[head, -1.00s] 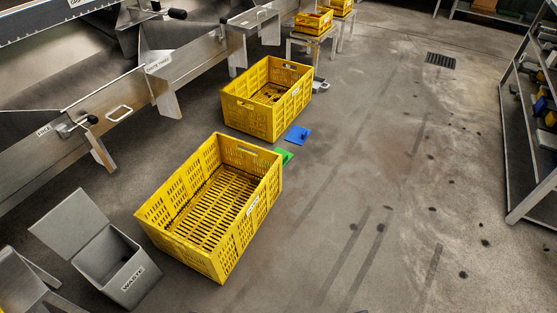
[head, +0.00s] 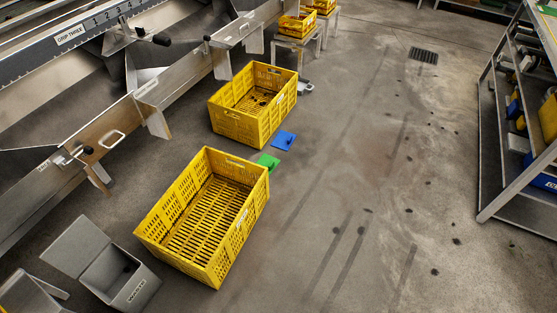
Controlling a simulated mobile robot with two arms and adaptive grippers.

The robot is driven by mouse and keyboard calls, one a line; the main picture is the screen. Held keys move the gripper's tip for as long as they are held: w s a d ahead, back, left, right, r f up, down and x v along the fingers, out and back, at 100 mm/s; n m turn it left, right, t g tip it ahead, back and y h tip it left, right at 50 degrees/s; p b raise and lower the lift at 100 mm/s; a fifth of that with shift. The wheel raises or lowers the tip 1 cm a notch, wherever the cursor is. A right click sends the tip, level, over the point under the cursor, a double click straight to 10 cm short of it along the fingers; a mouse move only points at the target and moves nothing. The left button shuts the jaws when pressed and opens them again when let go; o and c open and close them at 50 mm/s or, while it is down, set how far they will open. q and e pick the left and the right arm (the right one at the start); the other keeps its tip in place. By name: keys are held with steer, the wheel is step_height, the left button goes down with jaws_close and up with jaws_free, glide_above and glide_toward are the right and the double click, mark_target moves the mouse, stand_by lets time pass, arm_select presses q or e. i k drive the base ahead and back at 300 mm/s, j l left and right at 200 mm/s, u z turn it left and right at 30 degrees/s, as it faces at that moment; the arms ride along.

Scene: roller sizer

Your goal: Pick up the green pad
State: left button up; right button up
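The green pad (head: 268,161) lies flat on the floor in the head view, just beyond the far right corner of the nearer yellow crate. It is small, and the crate's corner comes close to it or covers part of its edge. A similar blue pad (head: 284,140) lies on the floor just beyond it, up and to the right. Neither of my grippers shows in the head view, so I cannot see whether they are open or shut.
The nearer yellow crate (head: 160,232) and a farther yellow crate (head: 222,122) stand on the floor, both empty-looking. A grey waste bin (head: 136,288) stands front left. Steel machinery (head: 112,135) lines the left, a shelf rack (head: 493,150) the right. The floor between is clear.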

mark_target(266, 161)
steer(key=i+l+z, duration=0.35)
steer(key=i, duration=0.5)
steer(key=i+z, duration=0.35)
steer(key=i, duration=0.5)
steer(key=i+u, duration=0.2)
steer(key=i, duration=0.25)
steer(key=i+l+u, duration=0.2)
steer(key=i, duration=0.2)
steer(key=i+l+u, duration=0.2)
steer(key=i, duration=0.25)
steer(key=i+l+u, duration=0.25)
steer(key=i, duration=0.15)
